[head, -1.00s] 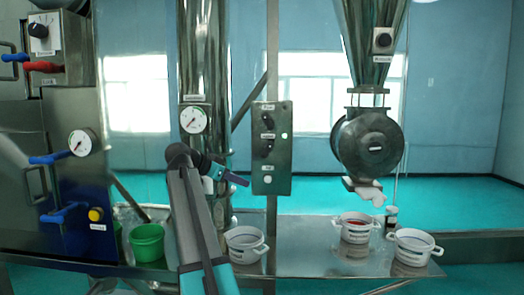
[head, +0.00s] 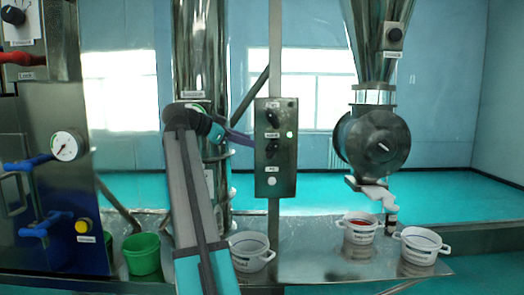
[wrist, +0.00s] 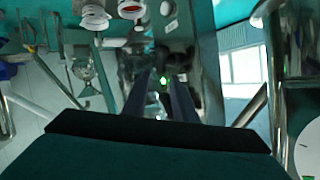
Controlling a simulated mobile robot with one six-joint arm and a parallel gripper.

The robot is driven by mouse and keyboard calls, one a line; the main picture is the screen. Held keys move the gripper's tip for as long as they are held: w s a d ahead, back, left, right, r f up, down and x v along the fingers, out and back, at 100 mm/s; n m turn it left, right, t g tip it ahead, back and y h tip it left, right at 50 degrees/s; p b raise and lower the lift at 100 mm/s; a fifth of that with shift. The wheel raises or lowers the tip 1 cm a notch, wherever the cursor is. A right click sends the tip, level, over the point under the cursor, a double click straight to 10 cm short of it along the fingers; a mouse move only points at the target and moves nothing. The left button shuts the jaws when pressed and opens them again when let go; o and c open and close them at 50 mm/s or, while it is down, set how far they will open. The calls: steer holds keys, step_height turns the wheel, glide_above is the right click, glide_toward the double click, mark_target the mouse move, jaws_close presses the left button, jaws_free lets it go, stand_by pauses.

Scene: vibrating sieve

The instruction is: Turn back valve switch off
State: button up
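A grey control box (head: 276,175) hangs on a post in the middle of the head view. It has an upper black knob (head: 271,118), a lower black knob (head: 271,147), a small light (head: 290,134) and a white button (head: 271,181). The labels are too small to read surely. My gripper (head: 243,138) is at the box's left side, level with the lower knob; contact cannot be told. In the wrist view, its two fingers (wrist: 162,98) are apart, with a green light (wrist: 163,81) and dark knob shapes seen between them. Nothing is held.
A steel column with a gauge stands behind my arm. At left is a blue cabinet (head: 60,255) with blue handles and a gauge (head: 66,146). A round valve housing (head: 372,142) hangs at right. White buckets (head: 418,246) and a green bucket (head: 142,254) stand below.

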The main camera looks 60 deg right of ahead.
mark_target(272, 149)
steer(key=shift+w, duration=0.15)
steer(key=p+x, duration=0.2)
steer(key=x, duration=0.4)
steer(key=p+x, duration=0.2)
steer(key=x, duration=0.5)
steer(key=shift+w+d+f+p, duration=0.15)
steer(key=shift+d+f+p, duration=0.05)
steer(key=shift+f+p, duration=0.1)
